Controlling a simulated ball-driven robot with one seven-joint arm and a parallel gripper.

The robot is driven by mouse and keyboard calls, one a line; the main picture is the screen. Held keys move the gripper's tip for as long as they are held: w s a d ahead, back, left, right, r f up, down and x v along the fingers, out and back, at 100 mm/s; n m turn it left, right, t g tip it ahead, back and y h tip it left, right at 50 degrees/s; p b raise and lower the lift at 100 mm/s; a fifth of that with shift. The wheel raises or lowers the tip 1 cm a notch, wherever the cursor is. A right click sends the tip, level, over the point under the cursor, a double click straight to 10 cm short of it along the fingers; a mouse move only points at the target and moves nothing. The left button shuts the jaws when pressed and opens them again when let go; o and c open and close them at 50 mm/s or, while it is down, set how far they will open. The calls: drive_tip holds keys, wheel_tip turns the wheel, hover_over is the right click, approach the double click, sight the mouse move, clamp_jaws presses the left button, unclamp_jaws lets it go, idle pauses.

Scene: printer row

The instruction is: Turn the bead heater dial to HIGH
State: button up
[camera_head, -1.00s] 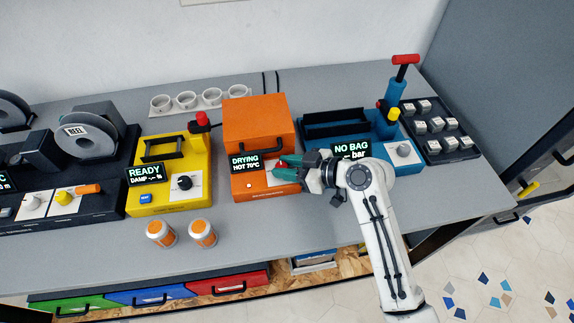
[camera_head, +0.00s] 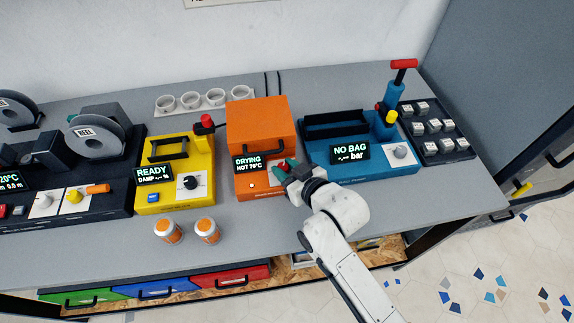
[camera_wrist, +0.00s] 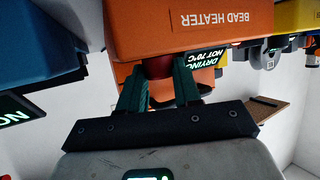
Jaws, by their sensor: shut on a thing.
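The orange bead heater (camera_head: 258,125) stands mid-table, its display reading DRYING HOT 70°C. Its label and display appear upside down in the wrist view (camera_wrist: 225,22). My gripper (camera_head: 283,169) is at the right of the heater's front panel. In the wrist view its two green fingers (camera_wrist: 158,82) are on either side of a dark red dial (camera_wrist: 157,67), shut on it. The dial is mostly hidden by the fingers, so its pointer and the HIGH mark cannot be read.
A blue machine (camera_head: 350,158) reading NO BAG stands close right of the heater. A yellow machine (camera_head: 180,165) reading READY stands left. Two orange-and-white jars (camera_head: 168,231) stand near the front edge. Bare table (camera_head: 245,225) lies before the heater.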

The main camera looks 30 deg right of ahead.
drive_tip(key=shift+a+f+m+h+b, duration=0.1)
drive_tip(key=shift+f+m+h+b, duration=0.1)
drive_tip(key=shift+m+h+b, duration=0.4)
drive_tip(key=shift+a+f+m+h+b, duration=0.1)
drive_tip(key=shift+f+m+h+b, duration=0.05)
drive_tip(key=shift+m+h+b, duration=0.45)
drive_tip(key=m+h+b, duration=0.1)
drive_tip(key=b, duration=0.1)
drive_tip(key=m+h+b, duration=0.1)
drive_tip(key=b, duration=0.1)
drive_tip(key=m+h+b, duration=0.1)
drive_tip(key=h+b, duration=0.1)
drive_tip(key=shift+a+f, duration=0.15)
drive_tip(key=shift+a, duration=0.1)
drive_tip(key=m+h+b, duration=0.1)
drive_tip(key=m+g+h+b, duration=0.1)
drive_tip(key=shift+w+a+r+g+h+b, duration=0.1)
drive_tip(key=shift+a+r+g+h+b, duration=0.1)
drive_tip(key=shift+g+h+b, duration=0.15)
drive_tip(key=shift+r+m+g+h+b, duration=0.1)
drive_tip(key=shift+m+g+h+b, duration=0.85)
drive_tip(key=shift+m, duration=0.45)
drive_tip(key=shift+h, duration=0.3)
drive_tip(key=o, duration=1.1)
drive_tip(key=shift+r, duration=0.1)
drive_tip(key=shift+c, duration=0.2)
drive_tip(key=v, duration=1)
drive_tip(key=shift+s+a+r+b, duration=0.15)
drive_tip(key=shift+s+a+b, duration=0.05)
drive_tip(key=shift+a+b, duration=0.1)
